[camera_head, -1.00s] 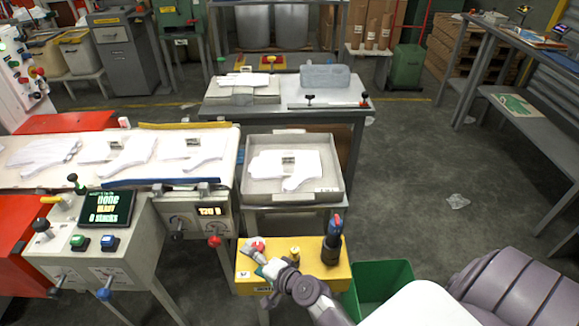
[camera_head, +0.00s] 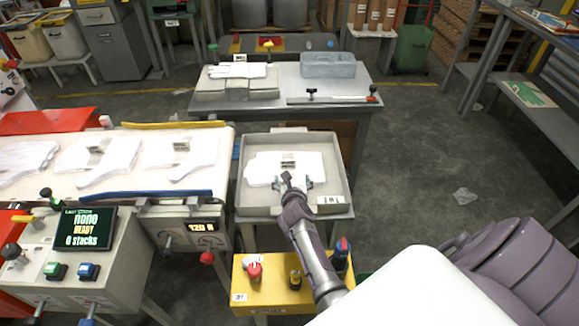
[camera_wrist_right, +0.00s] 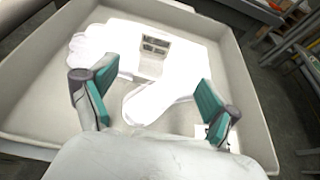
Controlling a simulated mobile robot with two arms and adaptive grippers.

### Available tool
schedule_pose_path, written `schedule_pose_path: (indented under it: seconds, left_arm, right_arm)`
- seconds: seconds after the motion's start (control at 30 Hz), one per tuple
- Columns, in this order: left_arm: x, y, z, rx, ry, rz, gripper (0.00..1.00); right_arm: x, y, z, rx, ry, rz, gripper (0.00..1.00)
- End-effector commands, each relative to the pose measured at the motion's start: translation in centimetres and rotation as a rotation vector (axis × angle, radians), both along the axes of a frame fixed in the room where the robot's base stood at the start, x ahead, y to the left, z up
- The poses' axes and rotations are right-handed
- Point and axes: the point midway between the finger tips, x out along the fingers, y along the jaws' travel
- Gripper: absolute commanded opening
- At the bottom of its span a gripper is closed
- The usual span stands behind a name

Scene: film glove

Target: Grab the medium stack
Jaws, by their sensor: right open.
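A white glove-shaped stack (camera_head: 262,167) with a small metal clip or tag on it lies flat in a shallow grey tray (camera_head: 343,178). The stack (camera_wrist_right: 103,50) and the tray wall (camera_wrist_right: 250,100) also show in the right wrist view. My right gripper (camera_head: 293,185) is over the near part of the stack. In the right wrist view its teal-padded fingers (camera_wrist_right: 155,92) are wide apart, with the thumb-like part of the stack between them and nothing gripped. Similar white stacks lie on the belt (camera_head: 120,198) at left. I cannot read which size each stack is. My left gripper is not in view.
A control box with a screen (camera_head: 83,229) stands at lower left. A yellow button box (camera_head: 270,290) is in front of the tray. A grey table (camera_head: 275,105) behind carries boxes and a grey block (camera_head: 328,65). The floor at right is mostly clear.

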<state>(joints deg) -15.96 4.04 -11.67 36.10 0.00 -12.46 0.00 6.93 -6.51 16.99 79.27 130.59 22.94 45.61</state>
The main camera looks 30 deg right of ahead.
Motion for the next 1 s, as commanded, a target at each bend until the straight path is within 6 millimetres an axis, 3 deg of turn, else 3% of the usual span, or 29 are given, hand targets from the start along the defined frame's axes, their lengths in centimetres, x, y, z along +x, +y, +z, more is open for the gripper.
schedule_pose_path:
  seconds: [0.13,0.27,0.53,0.67,0.8,1.0]
  left_arm:
    - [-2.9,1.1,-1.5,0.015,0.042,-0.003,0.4]
    - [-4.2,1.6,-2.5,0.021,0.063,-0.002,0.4]
    - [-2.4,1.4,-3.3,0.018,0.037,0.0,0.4]
    - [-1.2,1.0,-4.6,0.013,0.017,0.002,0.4]
    - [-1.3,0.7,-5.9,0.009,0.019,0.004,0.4]
    - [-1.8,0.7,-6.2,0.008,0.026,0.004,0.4]
  right_arm:
    - [2.6,-1.6,-1.4,-0.005,0.0,0.001,0.88]
    - [4.4,-2.7,-2.4,-0.005,0.0,0.001,0.88]
    - [6.2,-3.6,-3.1,-0.007,-0.001,0.002,0.88]
    - [7.9,-4.1,-4.1,-0.007,-0.001,0.002,0.88]
    - [9.5,-5.0,-4.7,-0.009,-0.002,0.003,0.88]
    - [10.2,-5.3,-4.8,-0.006,-0.001,0.003,0.88]
